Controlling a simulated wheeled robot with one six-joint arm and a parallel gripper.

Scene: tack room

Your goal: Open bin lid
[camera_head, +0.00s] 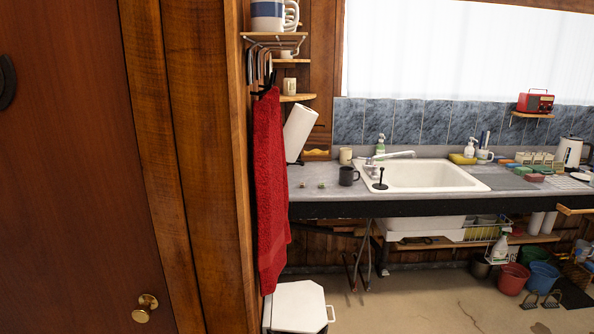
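A bin with a white lid (297,304) stands on the floor at the bottom of the head view, just right of the wooden door frame. The lid lies flat and looks closed. A small pale handle (331,315) sticks out at the lid's right side. The lower part of the bin is cut off by the picture's bottom edge. My gripper is not in view.
A wooden door (65,190) with a brass knob (144,308) fills the left. A red towel (270,190) hangs just above the bin. A counter with a white sink (425,176) runs along the back wall. Buckets, including a red one (512,279), stand right; the middle floor (430,305) is clear.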

